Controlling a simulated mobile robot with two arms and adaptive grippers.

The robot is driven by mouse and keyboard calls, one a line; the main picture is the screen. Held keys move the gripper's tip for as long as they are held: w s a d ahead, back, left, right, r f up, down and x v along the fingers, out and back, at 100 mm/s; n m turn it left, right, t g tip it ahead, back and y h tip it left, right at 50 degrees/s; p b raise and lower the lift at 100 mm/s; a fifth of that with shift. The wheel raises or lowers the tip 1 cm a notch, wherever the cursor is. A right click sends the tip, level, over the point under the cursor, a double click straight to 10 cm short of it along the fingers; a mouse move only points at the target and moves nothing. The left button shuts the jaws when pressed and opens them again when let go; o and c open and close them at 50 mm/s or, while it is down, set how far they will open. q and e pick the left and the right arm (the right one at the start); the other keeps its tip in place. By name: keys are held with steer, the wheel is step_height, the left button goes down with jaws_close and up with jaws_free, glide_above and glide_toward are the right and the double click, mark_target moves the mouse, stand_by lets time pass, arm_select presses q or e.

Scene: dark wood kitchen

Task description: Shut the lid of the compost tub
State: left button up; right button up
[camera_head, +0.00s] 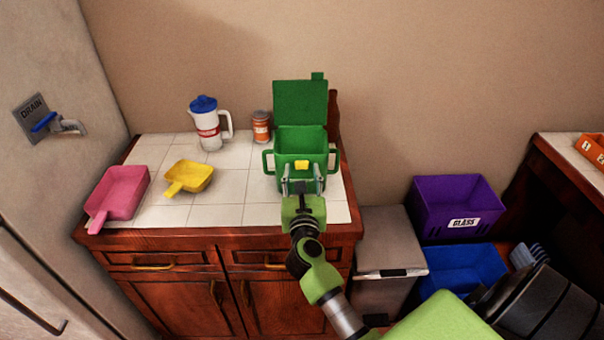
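The green compost tub (290,147) stands on the white tiled counter top, with a handle on each side and a yellow patch on its front. Its green lid (300,102) is open and stands upright at the back, with a small tab on its upper edge. My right gripper (302,182) is in front of the tub's lower front, its two fingers spread apart with nothing seen between them. I cannot tell whether the fingers touch the tub. My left gripper is out of view.
A white jug (209,128) with a blue lid and an orange can (261,130) stand left of the tub. A pink scoop (122,192) and a yellow scoop (190,176) lie further left. Right of the counter are a grey bin (386,240), purple crate (450,220) and blue crate (462,268).

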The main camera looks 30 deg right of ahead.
steer(key=shift+s+a+f, duration=0.1)
steer(key=shift+s+a, duration=0.2)
steer(key=shift+s, duration=0.15)
steer(key=v, duration=1.1)
